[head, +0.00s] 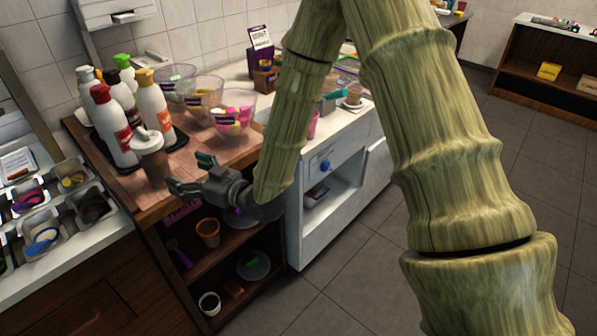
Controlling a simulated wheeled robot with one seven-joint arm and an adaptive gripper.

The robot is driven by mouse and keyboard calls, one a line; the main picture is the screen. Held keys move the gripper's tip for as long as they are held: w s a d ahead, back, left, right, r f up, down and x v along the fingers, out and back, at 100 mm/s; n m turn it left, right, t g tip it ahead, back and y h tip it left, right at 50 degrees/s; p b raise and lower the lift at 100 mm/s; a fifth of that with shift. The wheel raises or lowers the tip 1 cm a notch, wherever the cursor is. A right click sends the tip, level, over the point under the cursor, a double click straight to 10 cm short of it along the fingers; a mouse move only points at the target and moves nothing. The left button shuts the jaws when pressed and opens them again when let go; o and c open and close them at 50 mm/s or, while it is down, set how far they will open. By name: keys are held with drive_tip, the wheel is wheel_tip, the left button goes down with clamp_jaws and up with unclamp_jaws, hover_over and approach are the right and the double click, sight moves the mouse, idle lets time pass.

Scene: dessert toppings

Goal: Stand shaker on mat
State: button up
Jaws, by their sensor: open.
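A brown shaker (154,165) with a white lid stands upright near the front of the wooden counter, in front of the bottles. A dark mat (127,170) shows around the bases of several bottles just behind it. The shaker appears to stand on the wood, though its base is close to the mat's edge in the picture. My gripper (188,172) is open and empty, just right of the shaker, with its fingers pointing left towards it. I cannot tell whether a finger touches the shaker.
Several white bottles with coloured caps (113,126) crowd the mat. Clear bowls (233,113) stand to the right on the wooden counter (210,150). Topping bins (40,240) lie at the left. Open shelves (215,262) are below the counter.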

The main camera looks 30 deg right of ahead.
drive_tip(key=s+d+f+m+g+h, duration=0.25)
drive_tip(key=s+f, duration=0.45)
drive_tip(key=f, duration=0.6)
drive_tip(key=s+d+f+m+g+h, duration=0.1)
drive_tip(key=s+d+f+g+h, duration=0.45)
drive_tip(key=f, duration=0.75)
drive_tip(key=s+d+f+m+g, duration=0.1)
drive_tip(key=s+f, duration=0.3)
drive_tip(key=s, duration=0.5)
drive_tip(key=s+d+f+m+g+h, duration=0.1)
drive_tip(key=s+d+f+g, duration=0.2)
drive_tip(key=s, duration=0.7)
drive_tip(key=s+d+f+m+g+h, duration=0.1)
drive_tip(key=s+d+f+g, duration=0.1)
drive_tip(key=s+f, duration=0.4)
drive_tip(key=s+d, duration=0.1)
drive_tip(key=s, duration=0.3)
drive_tip(key=shift+s+d+f+m+g, duration=0.15)
drive_tip(key=shift+d+f+m+g, duration=0.2)
drive_tip(key=shift+f+g, duration=0.05)
